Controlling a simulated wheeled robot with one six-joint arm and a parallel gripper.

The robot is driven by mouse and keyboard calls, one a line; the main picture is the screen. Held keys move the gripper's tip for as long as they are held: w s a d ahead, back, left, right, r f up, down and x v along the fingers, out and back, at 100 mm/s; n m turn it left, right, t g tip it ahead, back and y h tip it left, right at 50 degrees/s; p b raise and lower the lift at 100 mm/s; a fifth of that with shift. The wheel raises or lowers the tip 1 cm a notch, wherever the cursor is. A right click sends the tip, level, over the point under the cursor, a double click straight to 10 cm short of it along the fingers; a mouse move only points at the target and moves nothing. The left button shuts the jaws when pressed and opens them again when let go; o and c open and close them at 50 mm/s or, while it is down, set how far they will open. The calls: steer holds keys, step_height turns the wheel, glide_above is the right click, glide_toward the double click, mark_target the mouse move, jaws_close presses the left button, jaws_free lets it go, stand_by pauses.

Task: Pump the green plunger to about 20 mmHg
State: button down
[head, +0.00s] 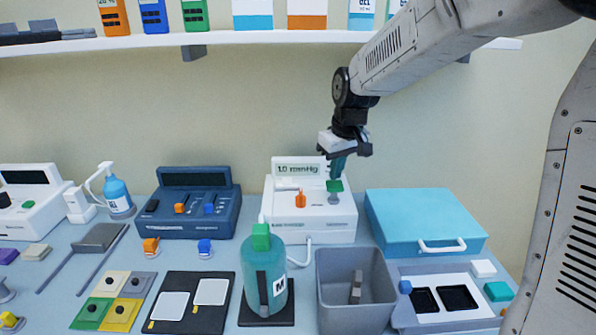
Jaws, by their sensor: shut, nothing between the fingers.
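A white pump unit (283,222) stands near the back of the table with a display (297,169) that reads about 10 mmHg. On its top right is the green plunger (334,186), a green cap on a short grey stem. An orange knob (300,199) stands to its left on the same unit. My gripper (338,172) points down right above the green plunger with its fingers shut and nothing in them. Its fingertips are at or just above the cap; I cannot tell whether they touch.
A teal bottle with a green cap (264,285) stands in front of the unit, beside a grey bin (338,318). A blue case (417,213) lies to the right and a dark blue console (187,218) to the left. A shelf (240,38) runs above.

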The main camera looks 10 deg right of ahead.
mark_target(335, 184)
steer(key=shift+s+x, duration=0.2)
steer(key=shift+x, duration=0.85)
steer(key=shift+s+x, duration=0.2)
steer(key=shift+x, duration=0.85)
steer(key=shift+d, duration=0.15)
steer(key=shift+w+v, duration=0.2)
steer(key=shift+v, duration=0.85)
steer(key=shift+w+v, duration=0.2)
steer(key=shift+v, duration=0.8)
steer(key=shift+r, duration=0.2)
steer(key=shift+w+v, duration=0.2)
steer(key=shift+v, duration=0.95)
steer(key=shift+w+v, duration=0.25)
steer(key=shift+v, duration=0.95)
steer(key=shift+a+r, duration=0.1)
steer(key=shift+a, duration=0.2)
steer(key=s+d+m, duration=0.1)
steer(key=s+m, duration=0.1)
steer(key=s, duration=1.5)
steer(key=s+d+f+m, duration=0.1)
steer(key=s+d, duration=0.1)
steer(key=s, duration=1.4)
steer(key=shift+s+m+g+h, duration=0.4)
